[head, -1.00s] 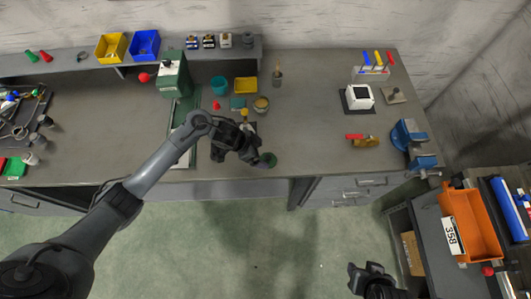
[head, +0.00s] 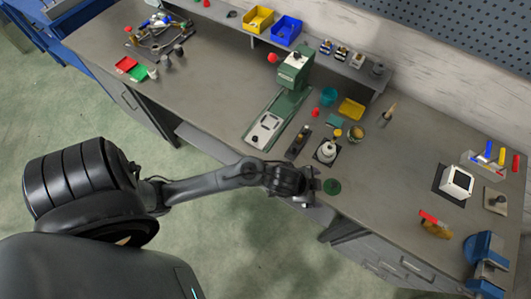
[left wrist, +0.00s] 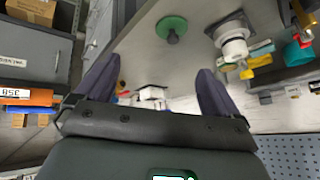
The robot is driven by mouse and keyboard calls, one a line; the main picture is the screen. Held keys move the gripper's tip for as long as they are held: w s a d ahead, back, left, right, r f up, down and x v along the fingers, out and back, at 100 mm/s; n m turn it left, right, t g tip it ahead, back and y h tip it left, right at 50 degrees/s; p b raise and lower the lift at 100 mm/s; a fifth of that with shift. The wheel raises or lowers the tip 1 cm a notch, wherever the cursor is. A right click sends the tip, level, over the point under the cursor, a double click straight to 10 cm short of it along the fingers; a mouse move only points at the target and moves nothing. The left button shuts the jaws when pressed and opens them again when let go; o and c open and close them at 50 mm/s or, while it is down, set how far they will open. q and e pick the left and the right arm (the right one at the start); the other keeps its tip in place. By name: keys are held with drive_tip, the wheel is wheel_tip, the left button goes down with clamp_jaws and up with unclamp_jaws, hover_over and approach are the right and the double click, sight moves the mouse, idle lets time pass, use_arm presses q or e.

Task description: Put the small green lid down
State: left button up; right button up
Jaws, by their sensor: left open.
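The small green lid (head: 332,187) lies flat on the bench near its front edge. In the left wrist view the lid (left wrist: 172,27) shows as a green disc with a knob at its middle, beyond my fingers and apart from them. My left gripper (head: 306,188) is just left of the lid in the head view. Its two fingers (left wrist: 156,90) are spread wide in the left wrist view with nothing between them. My right gripper is out of view.
A white jar (head: 327,153) on a dark mat stands behind the lid. A green press (head: 290,85), a teal cup (head: 328,96) and a yellow box (head: 351,108) stand farther back. The bench right of the lid is clear up to the brass-coloured tool (head: 435,226).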

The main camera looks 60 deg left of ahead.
use_arm(q)
drive_tip(key=s+a+r+n+g+y, duration=0.1)
drive_tip(key=s+a+n, duration=0.1)
drive_tip(key=s, duration=0.5)
drive_tip(key=s+a+r+n+g, duration=0.1)
drive_tip(key=s+a+n+g, duration=0.1)
drive_tip(key=s, duration=0.5)
drive_tip(key=shift+s+a+r+n+y, duration=0.15)
drive_tip(key=shift+s+a+n+y, duration=0.25)
drive_tip(key=shift+a, duration=0.45)
drive_tip(key=shift+w, duration=0.1)
